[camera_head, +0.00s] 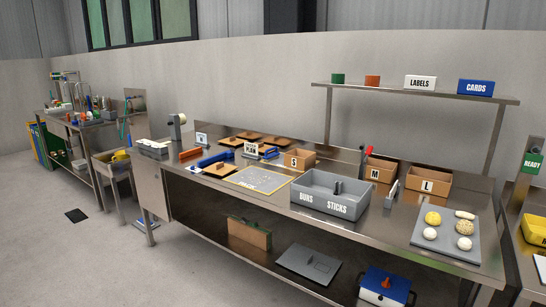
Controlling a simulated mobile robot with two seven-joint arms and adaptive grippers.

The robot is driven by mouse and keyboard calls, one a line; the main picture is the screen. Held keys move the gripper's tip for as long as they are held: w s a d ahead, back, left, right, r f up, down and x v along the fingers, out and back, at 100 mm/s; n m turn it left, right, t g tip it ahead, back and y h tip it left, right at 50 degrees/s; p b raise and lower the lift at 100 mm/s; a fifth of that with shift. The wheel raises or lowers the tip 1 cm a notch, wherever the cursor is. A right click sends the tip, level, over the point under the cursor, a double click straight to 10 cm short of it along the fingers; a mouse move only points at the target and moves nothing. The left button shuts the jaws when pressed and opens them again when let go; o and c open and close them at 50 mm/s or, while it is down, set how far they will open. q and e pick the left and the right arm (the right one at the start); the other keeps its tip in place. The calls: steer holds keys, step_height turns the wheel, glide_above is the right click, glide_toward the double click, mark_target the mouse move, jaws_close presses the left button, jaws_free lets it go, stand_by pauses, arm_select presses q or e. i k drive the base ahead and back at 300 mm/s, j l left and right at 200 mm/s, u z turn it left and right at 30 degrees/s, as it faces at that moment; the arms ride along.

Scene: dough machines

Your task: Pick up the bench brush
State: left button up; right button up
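I cannot clearly pick out the bench brush at this distance. A long blue item (213,159) lies near the left end of the steel workbench (335,220), and its shape is too small to tell whether it is a brush. A smaller blue item (269,153) lies behind the grey mat (258,180), next to the PLAN sign (251,149). An orange-brown item (190,153) lies at the bench's left end. Neither of my grippers is in view.
A grey BUNS and STICKS tray (346,208), cardboard boxes (435,184) and a tray with dough pieces (415,240) occupy the bench's right part. A lower shelf holds a blue-and-white box (385,291). The floor (120,265) at front left is mostly clear.

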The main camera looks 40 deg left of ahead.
mark_target(267, 158)
steer(key=i+j+z, duration=0.15)
steer(key=j, duration=0.9)
steer(key=j+z, duration=0.15)
steer(key=j, duration=0.9)
